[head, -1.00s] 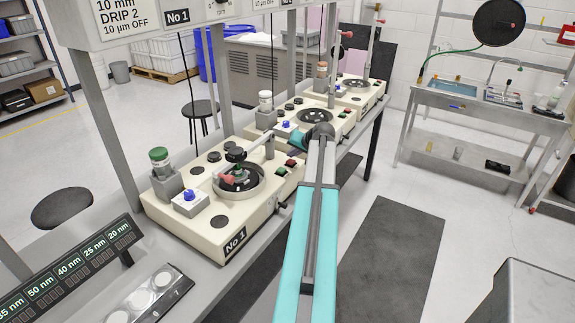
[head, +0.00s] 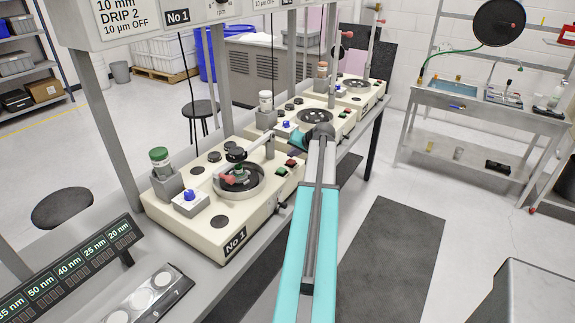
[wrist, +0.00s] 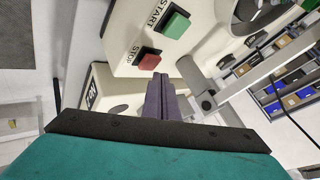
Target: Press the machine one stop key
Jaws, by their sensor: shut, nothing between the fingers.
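The machine No 1 (head: 165,208) is a cream box with a round bowl on top. Its red stop key (head: 291,163) sits at its right edge beside the green start key (head: 281,171). In the wrist view the red STOP key (wrist: 149,60) and green START key (wrist: 174,24) show clearly with their labels. My gripper (wrist: 161,82) is shut and empty. Its fingertips appear just below and right of the STOP key in that view, apart from it by a small gap. In the head view my gripper (head: 299,140) is by the key end of machine one; its fingertips are hard to make out.
More cream machines (head: 325,122) stand beyond on the same bench, close to my gripper. A metal arm (wrist: 250,76) crosses the wrist view at right. A lit panel (head: 68,265) is at front left. The floor right of the bench is clear around a dark mat (head: 392,260).

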